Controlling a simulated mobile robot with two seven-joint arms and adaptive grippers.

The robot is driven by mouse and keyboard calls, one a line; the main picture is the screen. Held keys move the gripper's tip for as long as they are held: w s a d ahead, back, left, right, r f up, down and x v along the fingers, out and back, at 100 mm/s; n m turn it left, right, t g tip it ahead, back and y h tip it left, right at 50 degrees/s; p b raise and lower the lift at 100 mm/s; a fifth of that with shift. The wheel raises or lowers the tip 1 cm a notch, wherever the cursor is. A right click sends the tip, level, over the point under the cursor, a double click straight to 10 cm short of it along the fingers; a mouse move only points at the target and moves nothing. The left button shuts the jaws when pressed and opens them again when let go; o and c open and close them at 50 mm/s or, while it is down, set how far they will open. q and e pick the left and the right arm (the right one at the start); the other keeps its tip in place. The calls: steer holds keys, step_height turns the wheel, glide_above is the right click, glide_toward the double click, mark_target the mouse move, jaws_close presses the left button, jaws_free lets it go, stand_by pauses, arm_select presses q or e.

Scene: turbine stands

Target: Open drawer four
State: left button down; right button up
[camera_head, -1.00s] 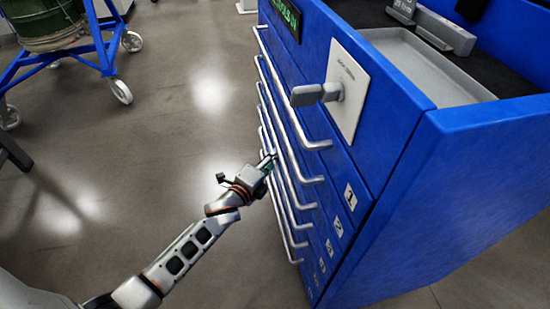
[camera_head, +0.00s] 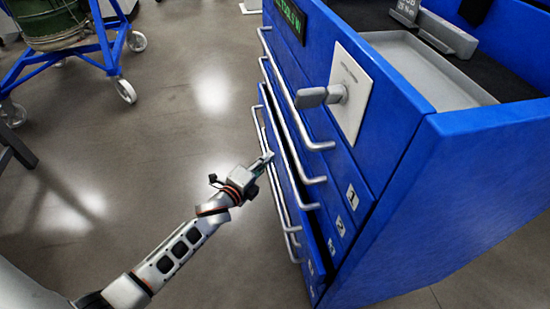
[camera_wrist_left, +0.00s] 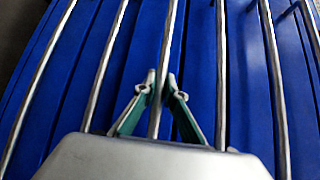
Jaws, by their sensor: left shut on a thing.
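The blue cabinet (camera_head: 460,190) has a column of drawers with long silver bar handles and number labels. Drawer four (camera_head: 311,267) stands out a little from the drawers around it, with a dark gap showing beside its front. My left gripper (camera_head: 266,158) reaches in from the left and is shut on the drawer four handle (camera_head: 278,195). In the left wrist view, the bar handle (camera_wrist_left: 168,40) runs between the two fingertips of the left gripper (camera_wrist_left: 163,88), which close on it from both sides. My right gripper is not in view.
A grey latch handle (camera_head: 320,96) on a white plate juts from the cabinet's upper front. A grey tray (camera_head: 430,75) lies on top. A blue wheeled stand (camera_head: 108,50) is at upper left. The floor (camera_head: 190,110) between is clear.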

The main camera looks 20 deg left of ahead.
arm_select(q)
steer(key=s+a, duration=0.8)
steer(key=a, duration=0.4)
steer(key=s+a, duration=0.9)
steer(key=a, duration=0.4)
steer(key=shift+a, duration=0.25)
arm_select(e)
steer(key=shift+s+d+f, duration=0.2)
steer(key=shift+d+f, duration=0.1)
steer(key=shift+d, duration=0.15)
arm_select(q)
steer(key=shift+s, duration=0.1)
steer(key=c, duration=2.1)
jaws_free()
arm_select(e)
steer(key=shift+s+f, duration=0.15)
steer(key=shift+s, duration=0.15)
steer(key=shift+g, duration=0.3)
